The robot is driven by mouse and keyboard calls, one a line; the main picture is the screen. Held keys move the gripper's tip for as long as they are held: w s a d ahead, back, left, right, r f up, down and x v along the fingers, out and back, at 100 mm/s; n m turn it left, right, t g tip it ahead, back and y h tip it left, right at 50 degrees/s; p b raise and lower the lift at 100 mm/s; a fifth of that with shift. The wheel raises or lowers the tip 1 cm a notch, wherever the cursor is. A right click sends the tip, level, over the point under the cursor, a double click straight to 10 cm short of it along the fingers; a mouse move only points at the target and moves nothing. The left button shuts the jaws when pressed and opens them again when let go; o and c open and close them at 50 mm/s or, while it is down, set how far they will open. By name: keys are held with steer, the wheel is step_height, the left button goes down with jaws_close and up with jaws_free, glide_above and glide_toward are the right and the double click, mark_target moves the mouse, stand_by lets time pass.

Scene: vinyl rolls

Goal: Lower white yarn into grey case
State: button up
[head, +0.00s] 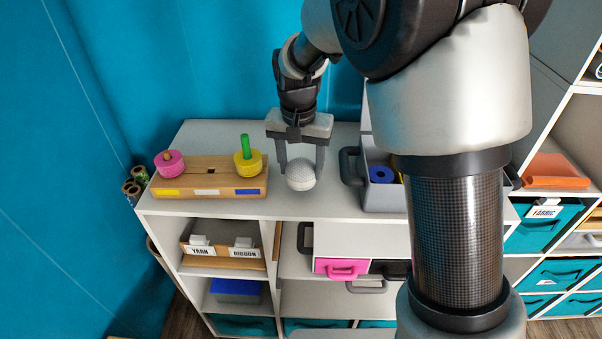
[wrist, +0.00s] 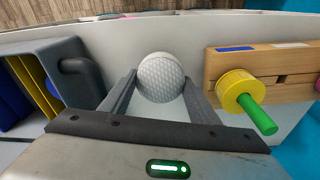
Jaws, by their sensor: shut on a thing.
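The white yarn (head: 300,174) is a round, textured ball between the fingers of my gripper (head: 302,168). My gripper is shut on it above the white shelf top. In the wrist view the yarn (wrist: 160,77) sits between the two grey fingertips (wrist: 160,90). The grey case (head: 383,197) stands on the shelf top to the right of the yarn, apart from it, partly hidden behind my arm. It holds a blue roll (head: 381,174) and something yellow. In the wrist view the case (wrist: 82,88) is at the left, with a dark handle facing the gripper.
A wooden rack (head: 212,184) with a pink spool (head: 170,164) and a yellow spool on a green peg (head: 247,163) stands left of my gripper. Shelves below hold a wooden tray (head: 222,255) with labels and a pink bin (head: 341,268). The shelf top between rack and case is clear.

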mark_target(303, 164)
steer(key=r, duration=0.7)
steer(key=shift+d+r+p, duration=0.15)
steer(key=shift+d+p, duration=0.1)
steer(key=shift+p, duration=0.1)
steer(key=d+r+p, duration=0.2)
steer(key=d+p, duration=0.1)
steer(key=d, duration=1.8)
steer(key=d+r+p, duration=0.2)
steer(key=d+p, duration=0.2)
steer(key=d, duration=1.7)
steer(key=shift+w+r, duration=0.3)
steer(key=shift+w, duration=0.05)
steer(key=shift+f, duration=0.1)
